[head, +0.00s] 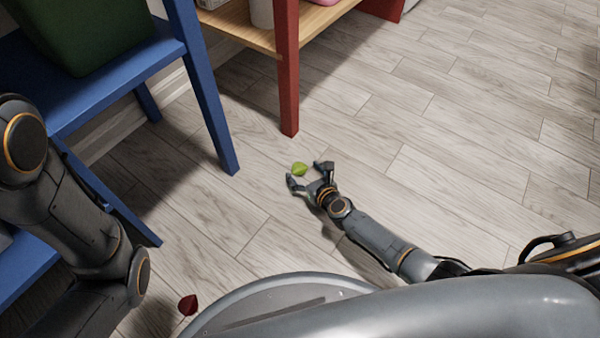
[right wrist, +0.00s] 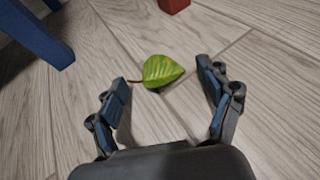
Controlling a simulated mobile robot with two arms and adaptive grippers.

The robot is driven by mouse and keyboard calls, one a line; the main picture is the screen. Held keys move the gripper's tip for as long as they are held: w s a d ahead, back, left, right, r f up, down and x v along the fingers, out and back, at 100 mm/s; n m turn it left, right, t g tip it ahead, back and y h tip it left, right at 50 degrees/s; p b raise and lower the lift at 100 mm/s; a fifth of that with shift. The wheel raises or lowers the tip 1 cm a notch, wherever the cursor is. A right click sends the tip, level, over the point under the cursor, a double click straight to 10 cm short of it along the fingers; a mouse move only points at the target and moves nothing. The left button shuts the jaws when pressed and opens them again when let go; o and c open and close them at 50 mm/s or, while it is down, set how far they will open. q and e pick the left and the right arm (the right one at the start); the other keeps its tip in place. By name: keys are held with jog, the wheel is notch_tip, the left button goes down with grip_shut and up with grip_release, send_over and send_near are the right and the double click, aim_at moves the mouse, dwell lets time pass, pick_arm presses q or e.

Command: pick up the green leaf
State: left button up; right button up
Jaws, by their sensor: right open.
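The green leaf (head: 300,169) lies on the wooden floor near the middle of the head view. It also shows in the right wrist view (right wrist: 162,71), with its brown stem pointing left. My right gripper (head: 307,172) is open and low over the floor, with its fingertips close to the leaf. In the right wrist view its two fingers (right wrist: 163,72) stand apart on either side of the leaf, which lies between and slightly beyond the tips. The gripper holds nothing. My left arm shows at the left of the head view, but its gripper is not in view.
A red leaf (head: 188,304) lies on the floor beside my base. A blue stand (head: 120,78) with a green container (head: 85,30) is at the left. A red-legged wooden shelf (head: 289,70) stands beyond the green leaf. The floor to the right is clear.

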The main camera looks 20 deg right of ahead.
jog(key=shift+w+a+f, duration=0.1)
jog(key=shift+w, duration=0.3)
jog(key=shift+c, duration=0.4)
jog(key=c, duration=0.7)
